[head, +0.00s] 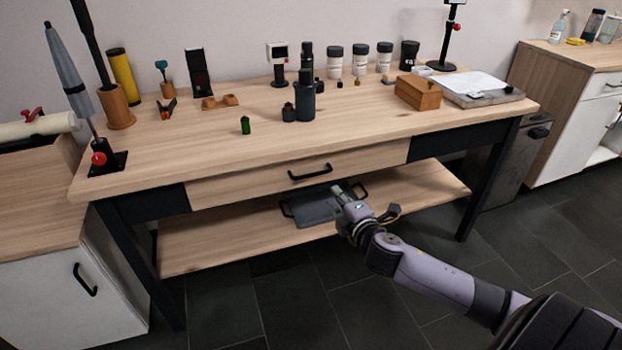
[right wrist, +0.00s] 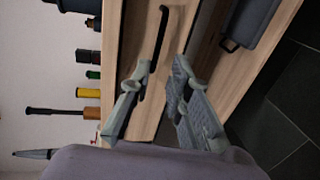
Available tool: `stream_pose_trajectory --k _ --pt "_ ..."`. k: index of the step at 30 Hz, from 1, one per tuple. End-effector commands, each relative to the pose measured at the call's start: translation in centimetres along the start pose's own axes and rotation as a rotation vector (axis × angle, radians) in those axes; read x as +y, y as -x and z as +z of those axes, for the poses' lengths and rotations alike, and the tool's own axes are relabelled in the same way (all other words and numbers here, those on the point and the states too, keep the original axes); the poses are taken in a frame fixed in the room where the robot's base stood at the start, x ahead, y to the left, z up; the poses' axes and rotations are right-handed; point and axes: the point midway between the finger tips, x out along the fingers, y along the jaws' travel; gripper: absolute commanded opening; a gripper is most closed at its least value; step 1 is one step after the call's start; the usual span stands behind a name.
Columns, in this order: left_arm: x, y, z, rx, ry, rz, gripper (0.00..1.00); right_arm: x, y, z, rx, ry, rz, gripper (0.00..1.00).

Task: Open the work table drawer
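The work table (head: 200,140) has a wide wooden drawer (head: 250,183) under its top, and the drawer front looks flush with the frame. A black bar handle (head: 310,173) sits at the middle of the drawer front. My right gripper (head: 341,191) is just below and to the right of the handle in the head view, apart from it. In the right wrist view, my right gripper (right wrist: 162,68) has its fingers spread with nothing between them. The handle (right wrist: 157,42) lies just beyond the fingertips there, across the drawer front (right wrist: 180,28). My left gripper is out of view.
A lower shelf (head: 215,240) under the drawer holds a grey tray-like container (head: 312,209) with dark handles, close below my right gripper. Bottles, jars, tools and a wooden box (head: 418,92) stand on the tabletop. The dark floor in front is clear.

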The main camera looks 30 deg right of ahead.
Motion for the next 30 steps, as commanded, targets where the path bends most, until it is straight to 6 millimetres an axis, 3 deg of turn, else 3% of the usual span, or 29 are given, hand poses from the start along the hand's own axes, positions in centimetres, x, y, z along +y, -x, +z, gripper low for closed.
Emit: stream_pose_trajectory --k 21,30 --pt "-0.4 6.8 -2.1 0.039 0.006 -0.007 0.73 -0.1 -12.8 0.0 -0.001 -0.004 0.001 0.18" --pt "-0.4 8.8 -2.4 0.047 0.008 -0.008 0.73 -0.1 -15.2 0.0 -0.001 -0.002 -0.001 0.18"
